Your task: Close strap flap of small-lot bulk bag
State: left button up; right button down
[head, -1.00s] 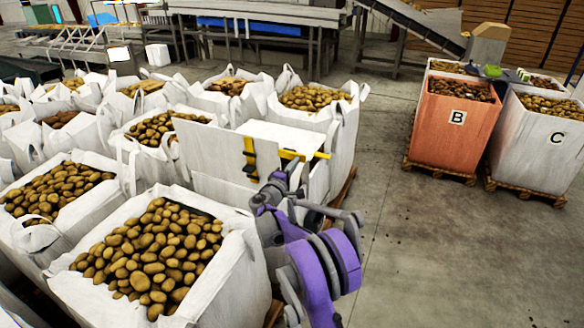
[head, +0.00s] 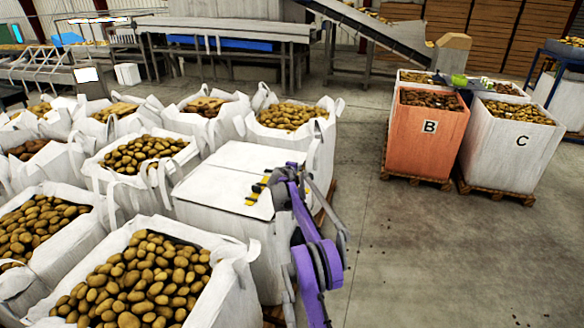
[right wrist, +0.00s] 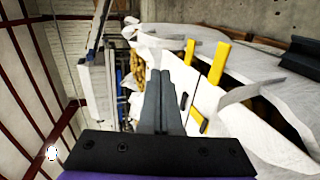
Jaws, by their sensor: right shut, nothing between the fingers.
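The small-lot bulk bag (head: 235,250) is the white, flat-topped one in the middle of the head view. Its white flap (head: 215,187) lies flat or nearly flat across the near part of the top. Yellow-and-black strap pieces (head: 256,190) show at the flap's right edge. My right gripper (head: 275,182) is at that edge, close to the straps; contact cannot be told. In the right wrist view its dark fingers (right wrist: 164,95) are together and empty, beside white panels with yellow strap pieces (right wrist: 219,63). My left gripper is not in view.
Open bulk bags full of potatoes (head: 140,285) crowd the left and front. An orange bin marked B (head: 428,140) and a white bin marked C (head: 510,155) stand on pallets at right. A conveyor (head: 370,30) runs behind.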

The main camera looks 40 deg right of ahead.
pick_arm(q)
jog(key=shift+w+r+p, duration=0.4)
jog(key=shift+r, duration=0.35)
pick_arm(e)
jog(key=shift+w+d+f, duration=0.3)
jog(key=shift+d+f, duration=0.2)
jog(key=shift+d, duration=0.05)
jog(key=shift+w+d+f, duration=0.3)
jog(key=shift+d+f, duration=0.2)
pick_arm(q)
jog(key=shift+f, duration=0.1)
pick_arm(e)
jog(key=shift+a, duration=0.1)
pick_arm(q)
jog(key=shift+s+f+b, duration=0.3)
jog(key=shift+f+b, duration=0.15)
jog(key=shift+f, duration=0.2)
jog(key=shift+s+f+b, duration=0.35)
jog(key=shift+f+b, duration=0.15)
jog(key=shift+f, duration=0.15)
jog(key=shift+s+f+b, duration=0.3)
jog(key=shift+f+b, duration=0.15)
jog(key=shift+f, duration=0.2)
pick_arm(e)
jog(key=v, duration=1)
jog(key=shift+s+a+r, duration=0.15)
jog(key=shift+s+a, duration=0.1)
